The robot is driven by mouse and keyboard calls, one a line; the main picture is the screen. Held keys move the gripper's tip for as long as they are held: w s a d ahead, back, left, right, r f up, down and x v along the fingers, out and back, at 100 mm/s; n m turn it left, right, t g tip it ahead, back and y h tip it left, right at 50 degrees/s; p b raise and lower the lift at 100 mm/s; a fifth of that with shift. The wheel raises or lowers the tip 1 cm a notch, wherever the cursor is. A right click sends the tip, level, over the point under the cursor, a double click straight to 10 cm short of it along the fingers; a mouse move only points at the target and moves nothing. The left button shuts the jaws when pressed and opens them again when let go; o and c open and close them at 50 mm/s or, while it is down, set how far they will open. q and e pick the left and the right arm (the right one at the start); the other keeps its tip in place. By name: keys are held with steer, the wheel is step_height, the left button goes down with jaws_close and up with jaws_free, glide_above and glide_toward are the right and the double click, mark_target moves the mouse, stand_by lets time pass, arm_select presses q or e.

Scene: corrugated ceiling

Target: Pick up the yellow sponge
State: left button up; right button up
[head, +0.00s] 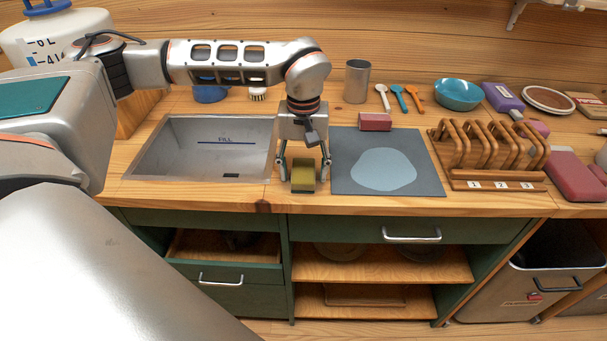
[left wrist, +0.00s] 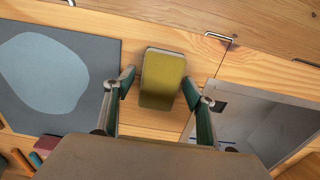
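The yellow sponge (head: 303,178) stands on the wooden counter between the sink and the grey mat. My left gripper (head: 304,176) reaches down over it from above, with one finger on each side. In the left wrist view the sponge (left wrist: 162,80) lies between the two spread fingertips (left wrist: 158,84), with a small gap visible on both sides. The gripper is open and holds nothing. My right gripper is in neither view.
The sink (head: 205,150) is left of the sponge. The grey mat (head: 430,180) with a pale blue patch is close on the right, with a red block (head: 375,122) at its back edge. A wooden rack (head: 490,150) stands further right. Cups, spoons and a bowl (head: 457,94) line the back.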

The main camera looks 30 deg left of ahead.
mark_target(304, 169)
arm_select(q)
steer(key=c, duration=0.6)
steer(key=shift+c, duration=0.3)
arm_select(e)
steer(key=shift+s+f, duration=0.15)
arm_select(q)
steer(key=shift+r, duration=0.1)
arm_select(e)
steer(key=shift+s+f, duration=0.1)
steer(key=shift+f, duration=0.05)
arm_select(q)
step_height(304, 169, up, 20)
steer(key=p, duration=0.2)
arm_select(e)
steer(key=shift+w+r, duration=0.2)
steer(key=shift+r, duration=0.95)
arm_select(q)
steer(key=shift+o, duration=0.4)
steer(key=shift+c, duration=1)
